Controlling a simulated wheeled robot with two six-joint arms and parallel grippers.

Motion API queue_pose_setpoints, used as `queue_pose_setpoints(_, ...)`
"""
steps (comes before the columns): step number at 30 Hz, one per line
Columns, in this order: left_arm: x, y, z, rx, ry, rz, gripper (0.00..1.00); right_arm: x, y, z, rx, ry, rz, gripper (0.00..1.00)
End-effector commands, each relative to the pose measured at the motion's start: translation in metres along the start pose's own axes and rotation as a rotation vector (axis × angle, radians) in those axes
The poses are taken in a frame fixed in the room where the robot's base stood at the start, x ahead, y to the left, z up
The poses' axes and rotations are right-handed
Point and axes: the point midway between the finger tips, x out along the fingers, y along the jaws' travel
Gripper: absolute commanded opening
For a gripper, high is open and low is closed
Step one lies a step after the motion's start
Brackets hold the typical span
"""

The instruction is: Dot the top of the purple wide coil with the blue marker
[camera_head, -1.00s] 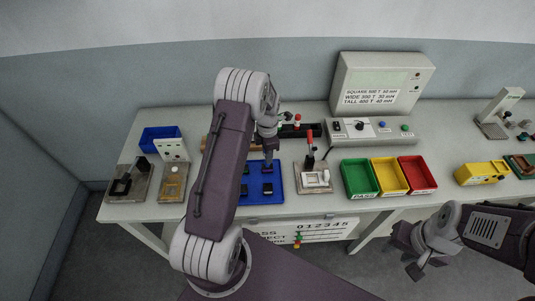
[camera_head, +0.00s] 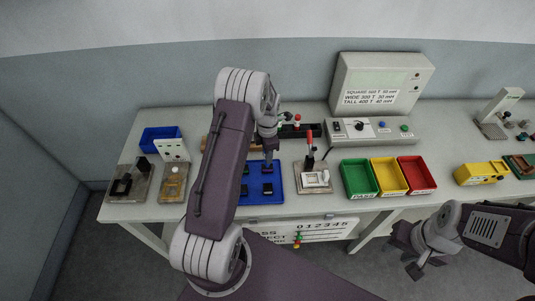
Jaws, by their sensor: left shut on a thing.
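My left gripper (camera_head: 268,146) points down over the blue tray (camera_head: 265,199) and is shut on the blue marker (camera_head: 268,157). The marker is upright, its lower end at a dark coil (camera_head: 267,170) in the tray's back row; I cannot tell whether it touches. Several small dark coils sit in the tray, and their colours are too dim to tell which is the purple wide one. My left arm hides the tray's left part. My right gripper (camera_head: 408,256) hangs in front of the table at the lower right, empty, with its fingers apart.
A lever fixture (camera_head: 313,184) stands right of the tray, then green (camera_head: 359,179), yellow (camera_head: 389,176) and red (camera_head: 417,173) bins. A grey meter (camera_head: 380,85) stands behind. Fixtures (camera_head: 173,180) and a blue bin (camera_head: 160,137) are at the left.

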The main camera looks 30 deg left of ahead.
Motion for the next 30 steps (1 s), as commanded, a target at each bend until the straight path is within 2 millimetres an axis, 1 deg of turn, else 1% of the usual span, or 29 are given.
queue_pose_setpoints(1, -0.009, 0.0, 0.0, 0.0, -0.001, 0.001, 0.0, -0.007, 0.0, -0.001, 0.0, 0.0, 0.0, 0.36)
queue_pose_setpoints(3, -0.017, 0.001, 0.0, 0.0, -0.001, 0.002, 0.0, -0.014, 0.0, -0.002, 0.0, 0.0, 0.0, 0.36)
queue_pose_setpoints(18, -0.066, 0.001, 0.0, 0.0, -0.001, 0.002, 0.0, -0.053, -0.001, -0.005, 0.0, 0.0, 0.0, 0.36)
queue_pose_setpoints(20, -0.069, 0.001, 0.0, 0.0, -0.001, 0.002, 0.0, -0.055, -0.001, -0.006, 0.0, 0.0, 0.0, 0.36)
queue_pose_setpoints(30, -0.067, 0.001, 0.0, 0.0, -0.002, 0.003, 0.0, -0.053, -0.001, -0.005, 0.0, 0.0, 0.0, 0.36)
